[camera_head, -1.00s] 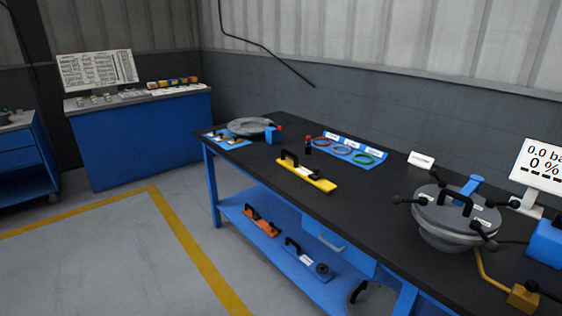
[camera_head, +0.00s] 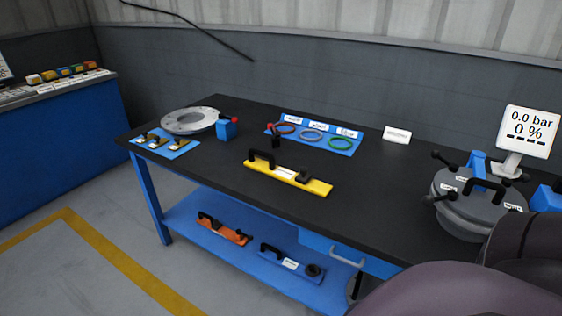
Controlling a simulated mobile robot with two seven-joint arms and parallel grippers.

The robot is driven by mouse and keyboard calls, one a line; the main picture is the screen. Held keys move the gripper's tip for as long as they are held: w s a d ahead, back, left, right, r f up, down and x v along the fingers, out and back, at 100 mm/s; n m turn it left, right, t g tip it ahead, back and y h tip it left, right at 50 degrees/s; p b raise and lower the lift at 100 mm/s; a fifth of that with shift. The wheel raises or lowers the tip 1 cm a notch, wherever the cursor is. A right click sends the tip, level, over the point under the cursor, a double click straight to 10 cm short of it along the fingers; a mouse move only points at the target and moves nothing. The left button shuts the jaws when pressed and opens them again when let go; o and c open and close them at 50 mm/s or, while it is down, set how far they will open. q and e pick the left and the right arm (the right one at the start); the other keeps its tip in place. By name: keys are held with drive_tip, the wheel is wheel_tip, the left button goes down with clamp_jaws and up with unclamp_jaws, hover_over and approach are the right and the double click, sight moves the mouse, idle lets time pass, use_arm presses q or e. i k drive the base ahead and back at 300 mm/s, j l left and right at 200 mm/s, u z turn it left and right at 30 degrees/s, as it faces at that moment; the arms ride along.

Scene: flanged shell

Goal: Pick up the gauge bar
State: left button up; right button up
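Three handled bars are in view, and I cannot read their labels to tell which one is called the gauge bar. A yellow bar (camera_head: 311,184) with a black handle, a white label and a black block lies on the black tabletop. An orange bar (camera_head: 237,237) with a black handle lies on the blue lower shelf. A blue bar (camera_head: 303,269) with a black handle and a round black knob lies to its right on that shelf. Neither of my grippers is in view. A dark part of my own arm covers the bottom right corner.
The black workbench (camera_head: 230,178) also holds a grey flange ring (camera_head: 172,122), a blue block (camera_head: 227,130), a blue mat with coloured rings (camera_head: 346,152), a clamped grey vessel (camera_head: 460,221) and a display (camera_head: 526,130). Bare tabletop surrounds the yellow bar.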

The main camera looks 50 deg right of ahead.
sight(269, 169)
drive_tip(key=i+j+z, duration=0.15)
drive_tip(key=i+z, duration=0.3)
drive_tip(key=i+j+z, duration=0.3)
drive_tip(key=z, duration=0.15)
drive_tip(key=i+j+z, duration=0.6)
drive_tip(key=j+z, duration=0.3)
drive_tip(key=i+j+z, duration=0.1)
drive_tip(key=j+z, duration=0.35)
drive_tip(key=j, duration=0.1)
